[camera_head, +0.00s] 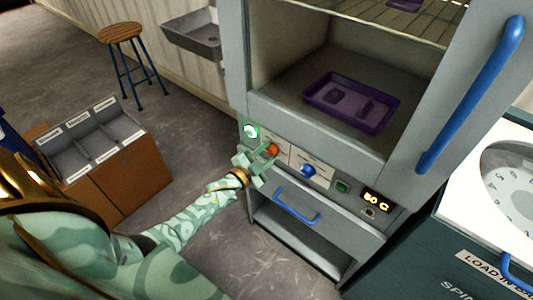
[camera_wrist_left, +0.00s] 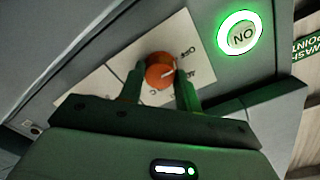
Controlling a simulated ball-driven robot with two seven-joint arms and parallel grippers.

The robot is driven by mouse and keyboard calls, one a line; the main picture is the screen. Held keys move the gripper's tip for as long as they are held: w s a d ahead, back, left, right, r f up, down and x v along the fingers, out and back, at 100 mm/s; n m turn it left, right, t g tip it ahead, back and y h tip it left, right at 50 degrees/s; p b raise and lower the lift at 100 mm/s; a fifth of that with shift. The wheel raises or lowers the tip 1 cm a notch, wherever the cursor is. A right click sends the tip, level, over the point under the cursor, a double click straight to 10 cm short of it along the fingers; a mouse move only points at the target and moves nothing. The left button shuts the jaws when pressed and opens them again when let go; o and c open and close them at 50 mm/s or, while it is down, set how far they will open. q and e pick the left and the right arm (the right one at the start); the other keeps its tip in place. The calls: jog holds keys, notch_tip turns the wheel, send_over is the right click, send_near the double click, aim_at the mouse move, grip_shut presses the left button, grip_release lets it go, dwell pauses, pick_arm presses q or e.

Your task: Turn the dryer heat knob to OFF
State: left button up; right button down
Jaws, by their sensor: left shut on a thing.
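An orange-red knob (camera_head: 272,149) is on the front panel of the grey dryer cabinet (camera_head: 240,60). My left gripper (camera_head: 262,160) is at this knob. In the left wrist view, the green fingers of my left gripper (camera_wrist_left: 160,80) stand on either side of the orange knob (camera_wrist_left: 158,66), shut on it. My right gripper is not in view.
A lit green ON button (camera_head: 250,131) sits left of the knob. The open cabinet holds a purple tray (camera_head: 316,99). A blue drawer handle (camera_head: 296,212) is below.

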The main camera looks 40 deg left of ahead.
pick_arm(q)
jog(key=shift+f, duration=0.1)
dwell(0.4)
jog(key=o, duration=1)
jog(key=s+a+p, duration=0.1)
jog(key=s+p, duration=0.2)
jog(key=s, duration=1.3)
jog(key=shift+s+a+r, duration=0.15)
jog(key=shift+a+r, duration=0.1)
jog(key=shift+a, duration=0.05)
jog(key=s+f+n+g+y, duration=0.1)
jog(key=s+f+n+g, duration=0.3)
jog(key=s+f, duration=0.55)
jog(key=s+f+n+g+y, duration=0.15)
jog(key=s+f+g, duration=0.45)
jog(key=f, duration=0.6)
jog(key=s+d+f+g, duration=0.2)
jog(key=s+d, duration=0.1)
jog(key=s, duration=0.4)
jog(key=s+d+f+g, duration=0.3)
jog(key=s, duration=0.5)
jog(key=s+d+f+g, duration=0.2)
jog(key=s+d+f, duration=0.1)
jog(key=s, duration=0.5)
jog(key=shift+d+f+n+g+h, duration=0.15)
jog(key=shift+d+n+g+h, duration=0.15)
jog(key=shift+d+n+h, duration=0.15)
